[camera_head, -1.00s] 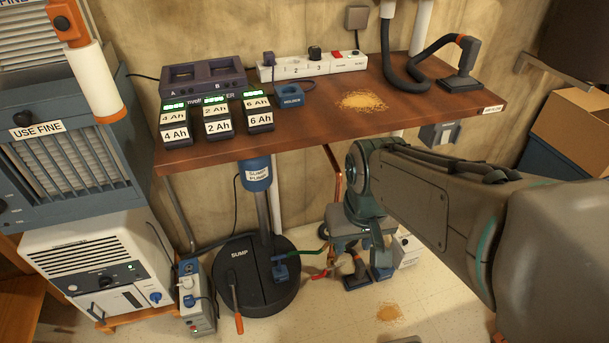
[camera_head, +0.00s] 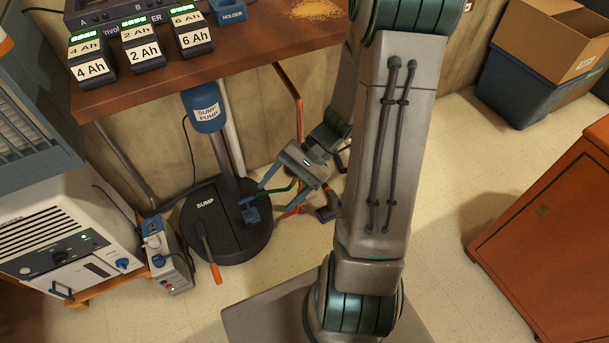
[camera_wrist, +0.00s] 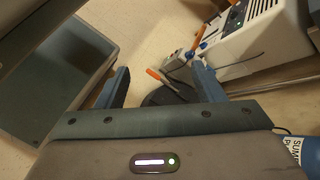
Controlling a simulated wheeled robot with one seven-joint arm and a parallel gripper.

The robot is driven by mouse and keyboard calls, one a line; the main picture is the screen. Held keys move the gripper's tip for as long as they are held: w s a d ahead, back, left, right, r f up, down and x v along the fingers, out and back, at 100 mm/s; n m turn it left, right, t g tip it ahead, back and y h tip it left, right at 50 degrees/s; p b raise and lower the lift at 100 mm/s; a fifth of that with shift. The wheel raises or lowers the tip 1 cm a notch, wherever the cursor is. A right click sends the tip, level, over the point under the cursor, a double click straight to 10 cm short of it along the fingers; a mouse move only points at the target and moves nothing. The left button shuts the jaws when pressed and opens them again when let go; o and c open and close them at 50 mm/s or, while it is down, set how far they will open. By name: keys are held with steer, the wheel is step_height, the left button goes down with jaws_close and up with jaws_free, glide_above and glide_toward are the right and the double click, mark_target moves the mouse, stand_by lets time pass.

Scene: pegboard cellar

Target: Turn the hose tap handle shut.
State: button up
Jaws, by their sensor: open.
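Below the workbench, green (camera_head: 282,188) and red (camera_head: 292,211) lever-like parts show by the foot of a copper pipe (camera_head: 292,90). A small blue fitting (camera_head: 250,210) sits beside them, at the sump lid's right edge. I cannot tell which of these is the hose tap handle. My gripper (camera_head: 281,190) is low, pointing down-left, close to these parts and overlapping them in the picture; contact cannot be told. In the wrist view its two blue fingers (camera_wrist: 160,84) are spread apart with nothing held between them. No tap handle is clear in that view.
The black sump lid (camera_head: 190,222) has an orange-gripped rod (camera_head: 213,262) on it. A power unit (camera_head: 168,262) and white appliance (camera_head: 60,245) stand left. The workbench edge (camera_head: 180,75) is above. A dark tool (camera_head: 328,207) lies beside my gripper.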

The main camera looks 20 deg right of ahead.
steer(key=w+d+f+m+t+h+b, duration=0.25)
steer(key=d+f+m+t, duration=0.4)
steer(key=f+m, duration=0.35)
steer(key=w+d+f+m+t+h+b, duration=0.2)
steer(key=d+f+m+t+h+b, duration=0.25)
steer(key=f+m+t, duration=0.55)
steer(key=w+d+f+m+t+h+b, duration=0.25)
steer(key=d+f+m, duration=0.4)
steer(key=f, duration=0.55)
steer(key=shift+m+t, duration=0.25)
steer(key=shift+t, duration=0.05)
steer(key=w+b, duration=0.1)
steer(key=w, duration=0.3)
steer(key=w+b, duration=0.2)
steer(key=w, duration=0.2)
steer(key=w+b, duration=0.1)
steer(key=w, duration=0.3)
steer(key=shift+a+f, duration=0.3)
steer(key=shift+a, duration=0.05)
steer(key=shift+w+r+b, duration=0.15)
steer(key=shift+w+b, duration=0.15)
steer(key=shift+w, duration=0.25)
steer(key=c, duration=0.9)
